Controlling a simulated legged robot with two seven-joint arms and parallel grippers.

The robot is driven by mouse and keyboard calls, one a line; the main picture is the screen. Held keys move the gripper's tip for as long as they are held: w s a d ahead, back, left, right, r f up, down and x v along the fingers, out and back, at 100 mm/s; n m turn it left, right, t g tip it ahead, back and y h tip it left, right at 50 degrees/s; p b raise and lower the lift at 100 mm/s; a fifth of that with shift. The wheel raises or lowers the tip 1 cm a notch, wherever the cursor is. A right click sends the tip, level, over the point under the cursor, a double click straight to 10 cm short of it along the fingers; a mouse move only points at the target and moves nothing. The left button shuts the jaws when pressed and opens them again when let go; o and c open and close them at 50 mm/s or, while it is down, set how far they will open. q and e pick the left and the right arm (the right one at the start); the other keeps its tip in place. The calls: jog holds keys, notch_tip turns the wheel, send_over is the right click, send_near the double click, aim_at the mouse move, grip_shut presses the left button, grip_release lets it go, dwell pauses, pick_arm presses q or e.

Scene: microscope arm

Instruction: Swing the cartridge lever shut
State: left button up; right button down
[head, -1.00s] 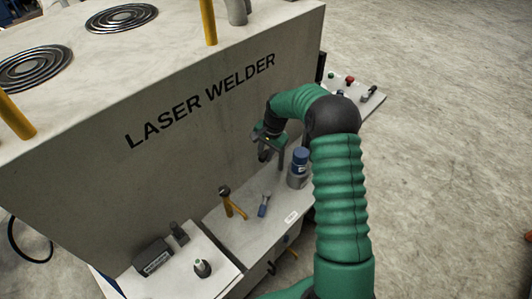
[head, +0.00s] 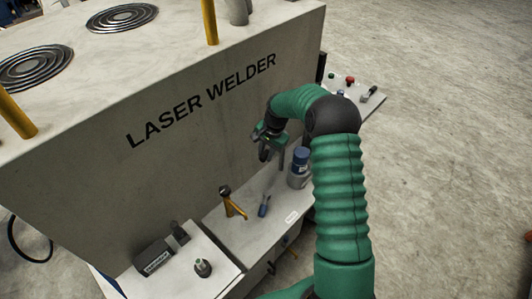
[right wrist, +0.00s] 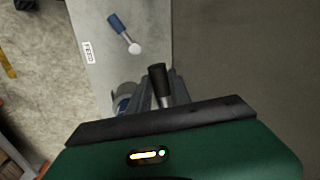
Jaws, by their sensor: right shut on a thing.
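A black-handled lever with a bright metal stem (right wrist: 157,78) shows between the grey fingers of my right gripper (right wrist: 164,92) in the right wrist view. I take it to be the cartridge lever. The gripper is shut on it. In the head view, my right gripper (head: 273,156) is in front of the welder's face, just left of a blue-capped cylinder (head: 300,160). The lever cannot be made out there. The cylinder is partly hidden behind the gripper in the right wrist view (right wrist: 124,99). My left gripper is out of view.
The large grey laser welder (head: 180,140) stands behind a narrow shelf (head: 272,226). A dark block (head: 153,257) sits at lower left. Open floor lies right.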

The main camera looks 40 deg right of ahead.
jog(key=shift+s+f, duration=0.1)
jog(key=shift+s, duration=0.05)
